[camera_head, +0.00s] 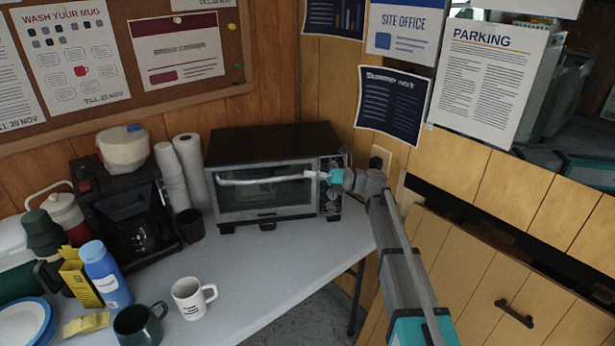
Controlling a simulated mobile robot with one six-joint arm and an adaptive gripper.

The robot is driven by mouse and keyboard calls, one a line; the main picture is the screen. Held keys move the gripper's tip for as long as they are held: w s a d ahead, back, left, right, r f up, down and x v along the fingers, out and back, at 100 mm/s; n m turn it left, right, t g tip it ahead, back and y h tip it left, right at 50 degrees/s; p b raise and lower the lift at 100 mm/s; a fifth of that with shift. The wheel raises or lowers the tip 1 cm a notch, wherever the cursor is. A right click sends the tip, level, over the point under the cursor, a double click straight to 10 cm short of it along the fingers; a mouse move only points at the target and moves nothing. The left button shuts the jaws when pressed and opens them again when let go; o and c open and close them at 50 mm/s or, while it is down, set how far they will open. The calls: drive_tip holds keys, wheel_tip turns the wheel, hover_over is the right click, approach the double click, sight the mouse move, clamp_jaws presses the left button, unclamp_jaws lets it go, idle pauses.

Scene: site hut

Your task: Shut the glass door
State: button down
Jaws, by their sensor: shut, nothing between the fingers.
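The toaster oven (275,150) stands at the back of the table, black on top with a silver front. Its glass door (266,200) is upright and looks flush with the front; a small gap cannot be ruled out. A pale bar handle (262,181) runs across the top of the door. My gripper (316,175) is at the right end of the handle, in front of the door's upper right corner. It is shut and empty. I cannot tell whether it touches the handle. My wrist hides part of the control knobs.
A white mug (190,297), dark mug (140,325) and blue bottle (105,275) are nearer. The table (285,260) before the oven is clear.

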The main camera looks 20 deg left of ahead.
idle(0.3)
drive_tip(key=r+v, duration=0.1)
drive_tip(key=v, duration=0.9)
drive_tip(key=shift+s+d+r, duration=0.2)
drive_tip(key=shift+r, duration=0.2)
